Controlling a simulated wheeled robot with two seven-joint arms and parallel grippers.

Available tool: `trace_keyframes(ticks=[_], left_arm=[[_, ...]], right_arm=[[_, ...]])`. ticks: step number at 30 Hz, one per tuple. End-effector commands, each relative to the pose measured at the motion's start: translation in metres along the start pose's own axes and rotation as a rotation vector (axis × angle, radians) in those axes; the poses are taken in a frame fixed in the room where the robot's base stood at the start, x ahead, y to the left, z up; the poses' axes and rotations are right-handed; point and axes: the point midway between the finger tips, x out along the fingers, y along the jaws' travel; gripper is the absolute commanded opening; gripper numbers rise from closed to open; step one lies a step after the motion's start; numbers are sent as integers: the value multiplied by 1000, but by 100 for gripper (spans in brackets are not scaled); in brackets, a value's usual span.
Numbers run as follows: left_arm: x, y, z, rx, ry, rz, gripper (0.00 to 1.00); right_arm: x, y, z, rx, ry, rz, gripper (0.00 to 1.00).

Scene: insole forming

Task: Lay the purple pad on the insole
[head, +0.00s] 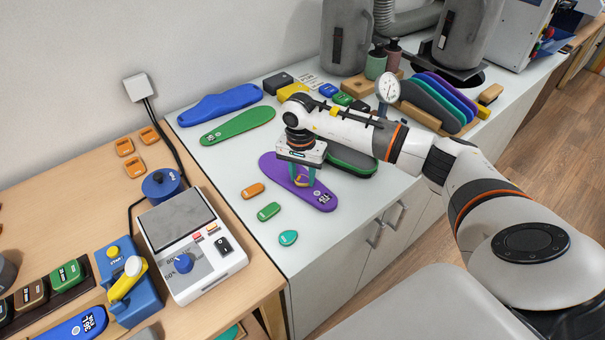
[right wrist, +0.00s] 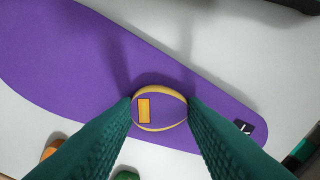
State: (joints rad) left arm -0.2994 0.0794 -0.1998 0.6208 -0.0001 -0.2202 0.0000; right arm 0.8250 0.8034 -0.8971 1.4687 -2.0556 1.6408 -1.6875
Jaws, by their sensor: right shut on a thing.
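A purple insole (head: 275,167) lies flat on the light countertop, and it also fills much of the right wrist view (right wrist: 60,50). My right gripper (head: 302,182) points down over the heel-side half of the insole. Its green fingers (right wrist: 159,112) are shut on the purple pad (right wrist: 168,112), a small oval with a yellow rim and a yellow rectangle on top. The pad is within the insole's outline in the right wrist view. Whether it touches the insole cannot be told. My left gripper is not in view.
An orange pad (head: 253,190), a green pad (head: 268,211) and a teal pad (head: 288,238) lie left of and in front of the insole. Green (head: 237,126) and blue (head: 220,103) insoles lie behind. A dial gauge (head: 388,88) stands to the right. A scale-like device (head: 190,245) is on the wooden table.

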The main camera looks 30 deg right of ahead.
Motion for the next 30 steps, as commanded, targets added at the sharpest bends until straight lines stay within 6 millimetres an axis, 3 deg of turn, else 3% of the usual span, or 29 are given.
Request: trace_keyframes(ticks=[12,13,17,30], left_arm=[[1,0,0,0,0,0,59],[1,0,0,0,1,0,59],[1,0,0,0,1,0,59],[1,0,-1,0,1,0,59]], right_arm=[[4,-2,-2,-1,4,-8,17],[4,-2,-2,-1,4,-8,41],[4,-1,-2,-1,4,-7,62],[3,0,-2,-2,3,-3,63]])
